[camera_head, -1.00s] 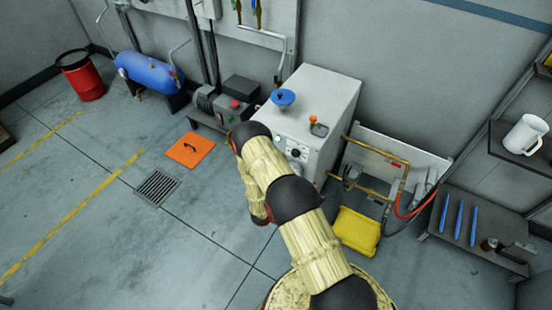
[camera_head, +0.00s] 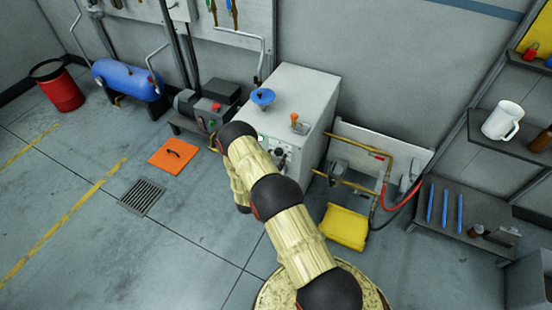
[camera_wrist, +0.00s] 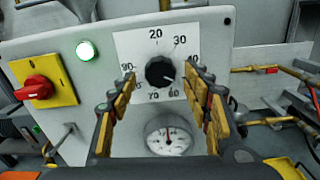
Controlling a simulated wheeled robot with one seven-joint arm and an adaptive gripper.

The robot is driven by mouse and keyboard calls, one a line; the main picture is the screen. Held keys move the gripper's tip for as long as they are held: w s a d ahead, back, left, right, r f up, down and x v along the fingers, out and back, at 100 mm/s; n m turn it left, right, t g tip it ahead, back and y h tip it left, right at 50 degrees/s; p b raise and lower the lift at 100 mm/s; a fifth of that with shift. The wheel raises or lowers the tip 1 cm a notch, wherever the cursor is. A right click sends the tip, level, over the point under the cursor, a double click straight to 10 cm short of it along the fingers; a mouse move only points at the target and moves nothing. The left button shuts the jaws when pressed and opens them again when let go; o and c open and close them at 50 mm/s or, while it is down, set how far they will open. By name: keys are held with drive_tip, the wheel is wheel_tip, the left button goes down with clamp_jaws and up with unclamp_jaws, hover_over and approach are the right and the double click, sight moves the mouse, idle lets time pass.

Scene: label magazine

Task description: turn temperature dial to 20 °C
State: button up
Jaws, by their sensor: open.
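The temperature dial (camera_wrist: 159,71) is a round black knob on a white scale plate (camera_wrist: 128,45) marked around it with numbers, 20 at the top and 30 at upper right. A pale mark on the knob seems to point to the lower right, away from 20. My gripper (camera_wrist: 160,76) is open in the wrist view, one finger left and one right of the knob, pointing towards the panel. I cannot tell whether either finger touches it. The right finger hides part of the scale. In the head view my arm covers the gripper and part of the grey cabinet (camera_head: 306,90).
Close by on the panel are a round gauge (camera_wrist: 168,137) below the dial, a lit green lamp (camera_wrist: 87,51) and a red switch (camera_wrist: 36,90) on a yellow plate. A blue handwheel (camera_head: 263,96) and an orange-topped lever (camera_head: 296,120) stand on the cabinet. Brass pipes (camera_head: 350,184) run to its right.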

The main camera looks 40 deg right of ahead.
drive_tip(key=shift+w+d, duration=0.15)
drive_tip(key=shift+d, duration=0.3)
drive_tip(key=shift+c, duration=0.2)
drive_tip(key=c, duration=1.1)
